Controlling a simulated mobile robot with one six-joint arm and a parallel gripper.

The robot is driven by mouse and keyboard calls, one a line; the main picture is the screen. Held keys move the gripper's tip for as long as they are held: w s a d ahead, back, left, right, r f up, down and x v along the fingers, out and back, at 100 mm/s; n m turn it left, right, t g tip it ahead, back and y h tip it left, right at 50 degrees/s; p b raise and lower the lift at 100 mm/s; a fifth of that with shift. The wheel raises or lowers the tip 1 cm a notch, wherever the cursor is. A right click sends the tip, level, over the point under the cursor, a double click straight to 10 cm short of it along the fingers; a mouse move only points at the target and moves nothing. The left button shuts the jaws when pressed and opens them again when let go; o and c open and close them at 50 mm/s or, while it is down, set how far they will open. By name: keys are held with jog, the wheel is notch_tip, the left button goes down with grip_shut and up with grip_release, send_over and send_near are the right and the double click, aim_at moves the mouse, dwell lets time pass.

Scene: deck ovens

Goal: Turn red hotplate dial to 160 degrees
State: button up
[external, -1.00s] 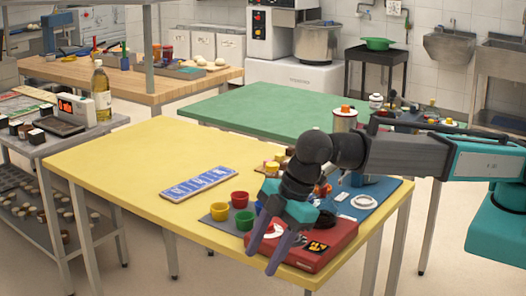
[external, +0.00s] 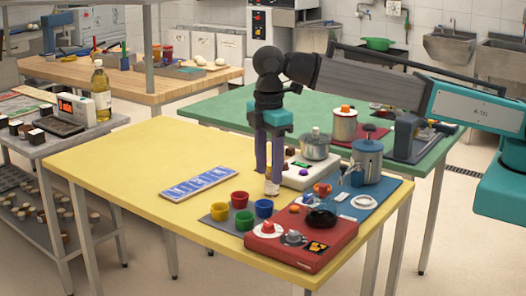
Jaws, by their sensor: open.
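The red hotplate (external: 276,251) sits at the front right corner of the yellow table. On it are a white disc with a red knob (external: 267,228), a grey knob (external: 292,238), a round black part (external: 321,218) and a small dark display with orange marks (external: 316,248). The dial setting is too small to read. My gripper (external: 269,174) points straight down behind the hotplate, apart from it. Its fingers are open. A small pale jar-like object (external: 272,188) shows right at or below the fingertips; I cannot tell whether they touch it.
Red, yellow, green and blue cups (external: 264,208) stand on a grey mat left of the hotplate. A blue-grey pot (external: 367,160) and a white dish (external: 365,202) are on a blue mat to the right. A metal pot (external: 316,146) stands behind.

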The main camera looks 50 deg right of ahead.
aim_at(268, 223)
jog(key=shift+f, duration=0.15)
jog(key=shift+f+p, duration=1.8)
jog(key=shift+f, duration=5.05)
jog(key=c, duration=1.1)
